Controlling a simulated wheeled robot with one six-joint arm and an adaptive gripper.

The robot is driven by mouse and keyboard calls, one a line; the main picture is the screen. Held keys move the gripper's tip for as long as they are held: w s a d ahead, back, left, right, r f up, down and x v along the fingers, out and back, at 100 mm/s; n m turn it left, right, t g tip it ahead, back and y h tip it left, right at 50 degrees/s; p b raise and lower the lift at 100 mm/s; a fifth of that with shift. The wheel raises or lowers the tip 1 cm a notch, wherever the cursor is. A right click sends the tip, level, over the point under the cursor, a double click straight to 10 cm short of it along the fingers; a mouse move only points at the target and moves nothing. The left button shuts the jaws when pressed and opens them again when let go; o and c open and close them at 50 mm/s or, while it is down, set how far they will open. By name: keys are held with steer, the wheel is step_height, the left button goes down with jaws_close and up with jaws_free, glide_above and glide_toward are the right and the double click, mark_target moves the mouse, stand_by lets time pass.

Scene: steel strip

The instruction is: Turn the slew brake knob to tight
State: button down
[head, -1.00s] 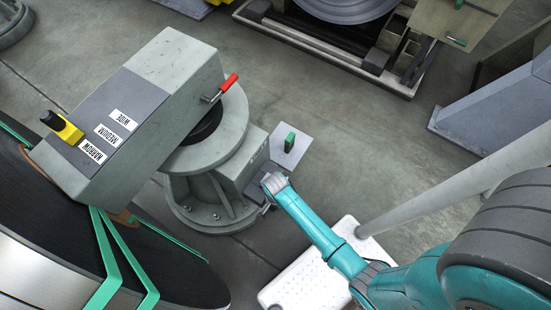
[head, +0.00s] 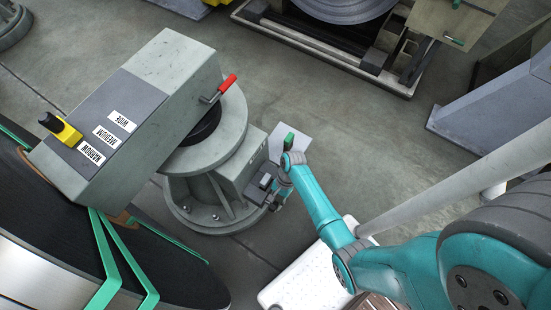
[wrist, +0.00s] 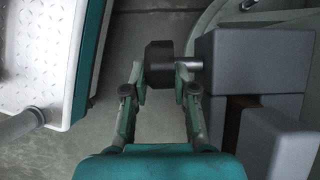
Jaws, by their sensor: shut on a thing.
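The slew brake knob (wrist: 159,62) is a black cylinder on a short metal shaft that runs into a grey block (wrist: 255,62) in the wrist view. My gripper (wrist: 161,82) is shut on the knob, with one green finger on each side of it. In the head view my gripper (head: 279,188) is low beside the pedestal's grey box (head: 236,178), and my wrist hides the knob there. No tight or loose mark is readable, so the knob's setting cannot be told.
The pedestal (head: 190,197) carries a big grey arm (head: 170,70) with a red-handled lever (head: 225,86) and a yellow selector (head: 66,131). Open floor (head: 345,125) extends behind.

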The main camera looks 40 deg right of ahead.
steer(key=y, duration=0.2)
steer(key=g+y, duration=0.1)
steer(key=shift+w+d+f, duration=0.1)
steer(key=shift+d+f, duration=0.1)
steer(key=shift+f, duration=0.05)
steer(key=shift+f+y, duration=0.1)
steer(key=shift+y, duration=0.6)
steer(key=shift+f+g+y, duration=0.15)
steer(key=shift+g+y, duration=0.35)
steer(key=shift+y, duration=0.3)
steer(key=c, duration=1.2)
jaws_free()
steer(key=v, duration=1.2)
